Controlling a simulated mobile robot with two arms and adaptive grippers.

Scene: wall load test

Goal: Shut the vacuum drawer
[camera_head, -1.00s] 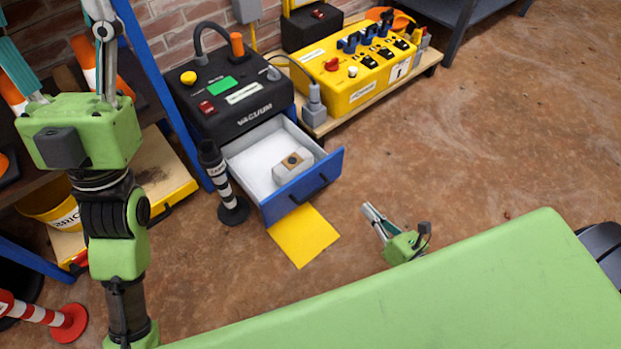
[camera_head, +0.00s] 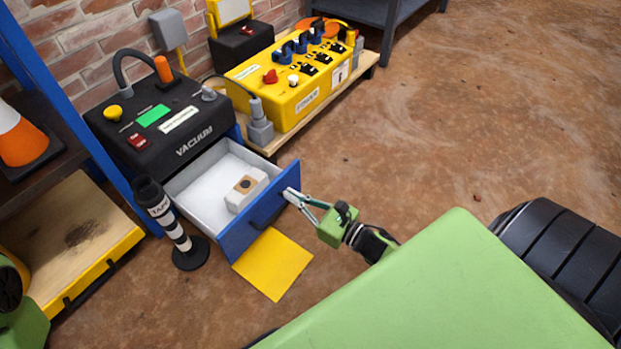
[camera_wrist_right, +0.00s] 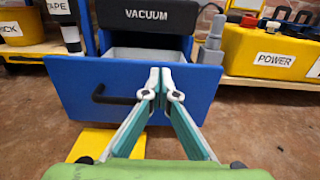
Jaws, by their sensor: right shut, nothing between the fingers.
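The vacuum drawer (camera_head: 228,236) is pulled out from the black vacuum unit (camera_head: 165,126), with a blue front and a pale inside. A small light box with a dark round spot (camera_head: 246,188) lies in it. In the right wrist view the blue drawer front (camera_wrist_right: 75,97) faces me, with a dark handle on its left part. My right gripper (camera_head: 290,194) is shut and empty, its tips at the right part of the drawer front. In the wrist view the closed tips (camera_wrist_right: 160,84) overlap the front; I cannot tell whether they touch.
A black-and-white tape post (camera_head: 174,225) stands close left of the drawer. A yellow sheet (camera_head: 273,264) lies on the floor below its front. The yellow power box (camera_head: 284,93) sits on a low board at right. Open floor lies farther right.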

